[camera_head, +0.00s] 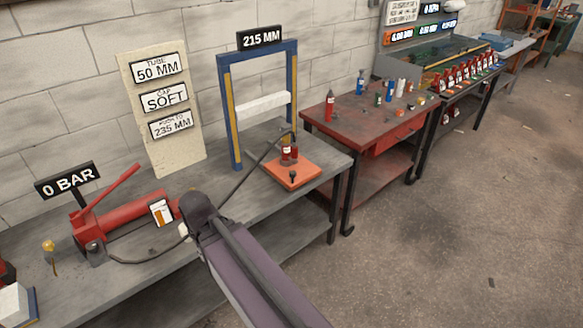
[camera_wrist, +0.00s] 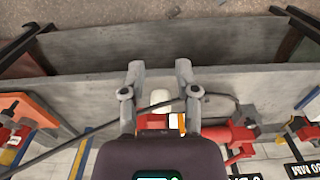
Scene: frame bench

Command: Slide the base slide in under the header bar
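The base slide is an orange-red plate (camera_head: 292,174) with a small black knob near its front. It lies on the bench in front of the blue frame (camera_head: 232,115), with a red cylinder (camera_head: 286,152) standing on it. A pale bar (camera_head: 263,106), apparently the header bar, spans the frame between its posts, well above the bench top. In the wrist view, part of the plate (camera_wrist: 40,108) shows at the left edge. My gripper (camera_wrist: 160,70) is open over the bench near the red pump, well away from the slide. The head view mostly hides its fingers behind my arm.
A red hand pump (camera_head: 130,216) lies on the bench, its black hose (camera_head: 240,185) running to the cylinder. Signs read 0 BAR and 215 MM; a board (camera_head: 165,150) reads 50 MM, SOFT, 235 MM. A red table (camera_head: 350,112) with bottles stands at right. Bench between pump and frame looks mostly clear.

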